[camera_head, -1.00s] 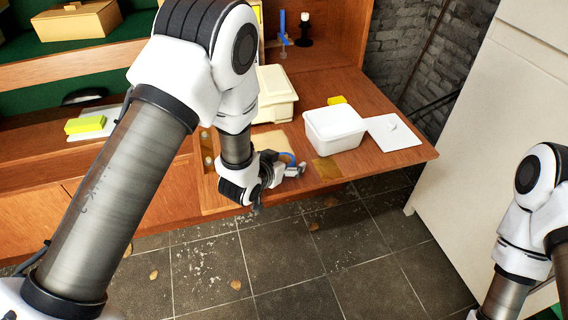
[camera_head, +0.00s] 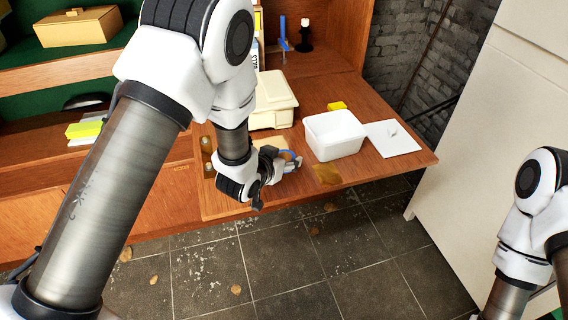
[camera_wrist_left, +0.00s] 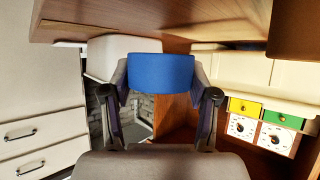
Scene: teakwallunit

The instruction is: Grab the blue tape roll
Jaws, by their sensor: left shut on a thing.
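The blue tape roll (camera_wrist_left: 160,72) sits between the two fingers of my left gripper (camera_wrist_left: 161,95) in the left wrist view. The fingers are shut on it, one at each side. In the head view my left gripper (camera_head: 288,166) is at the front edge of the wooden desk, and a bit of the blue tape roll (camera_head: 288,154) shows beside the fingers. The gripper hides most of the roll there. I cannot tell how far it is above the desk top. Only part of my right arm shows at the right edge; its gripper is out of view.
An open white box (camera_head: 335,137) stands on the desk, right of the left gripper, with a white lid (camera_head: 392,139) beside it. A cream case (camera_head: 272,100) stands behind the gripper. A yellow block (camera_head: 337,106) lies behind the box. A tall pale cabinet (camera_head: 490,110) stands at right.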

